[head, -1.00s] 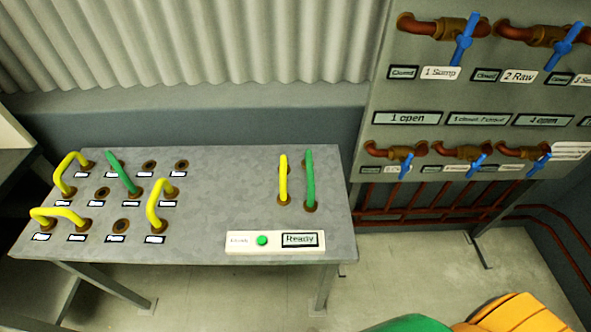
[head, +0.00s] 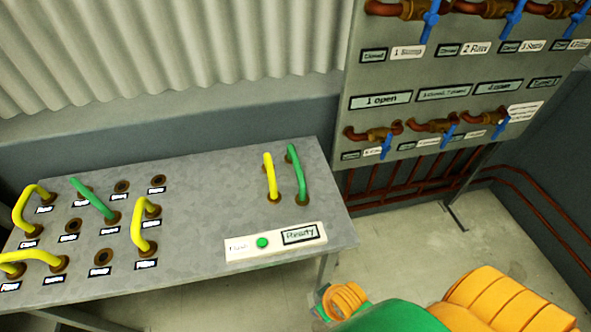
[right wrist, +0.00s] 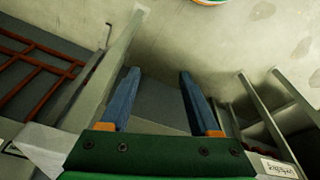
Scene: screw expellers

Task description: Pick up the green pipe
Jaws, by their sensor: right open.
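Two green pipes stand on the grey metal table in the head view. One green pipe (head: 299,174) is an arch at the table's right side, beside a short yellow pipe (head: 270,177). The other green pipe (head: 92,199) is at the left, among yellow pipes. My right gripper (right wrist: 158,75) shows in the right wrist view with its two blue fingers apart and nothing between them. Its green and orange arm (head: 400,315) comes in at the bottom right of the head view, off the table. My left gripper is not in view.
The table (head: 205,200) has several brass sockets and a white panel with a green button (head: 262,242) at its front edge. A valve board (head: 425,100) with blue handles stands behind at the right. The middle of the table is clear.

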